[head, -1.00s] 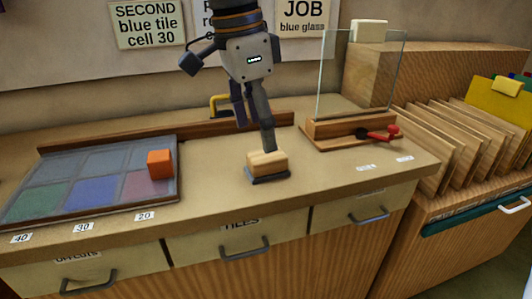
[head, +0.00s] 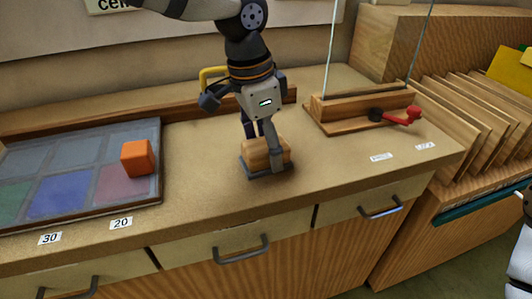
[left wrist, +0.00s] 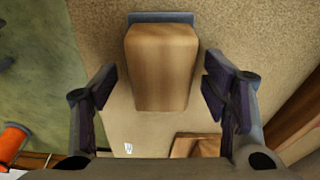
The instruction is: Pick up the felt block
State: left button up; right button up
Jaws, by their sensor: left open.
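The felt block (head: 256,154), a tan wooden block on a dark grey felt base, sits on the bench top right of the leaded panel. My left gripper (head: 263,148) points down at it, open, with one finger in front of the block and the other partly hidden behind. In the left wrist view the block (left wrist: 160,65) shows between the two spread fingers of the gripper (left wrist: 160,75), with a visible gap on each side. My right gripper is not in view.
An orange cube (head: 138,158) stands on the panel tray (head: 100,217) at left. A wooden stand (head: 362,109) holding upright glass, with a red-handled tool (head: 404,115), is at right. A wooden rail (head: 190,108) runs behind. Bench between block and front edge is clear.

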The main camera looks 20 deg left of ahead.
pick_arm(q)
jog(key=shift+f, duration=0.35)
jog(key=c, duration=1.3)
jog(key=shift+r, duration=0.1)
notch_tip(320, 180, up, 3)
jog(key=shift+w+r, duration=0.1)
jog(key=s+d+r+p, duration=0.1)
jog(key=s+d+r, duration=0.7)
jog(key=s, duration=0.3)
jog(key=shift+d+r, duration=0.35)
jog(key=shift+r, duration=0.5)
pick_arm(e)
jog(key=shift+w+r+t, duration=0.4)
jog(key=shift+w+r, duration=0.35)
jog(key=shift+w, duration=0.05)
pick_arm(q)
jog(key=shift+s, duration=0.1)
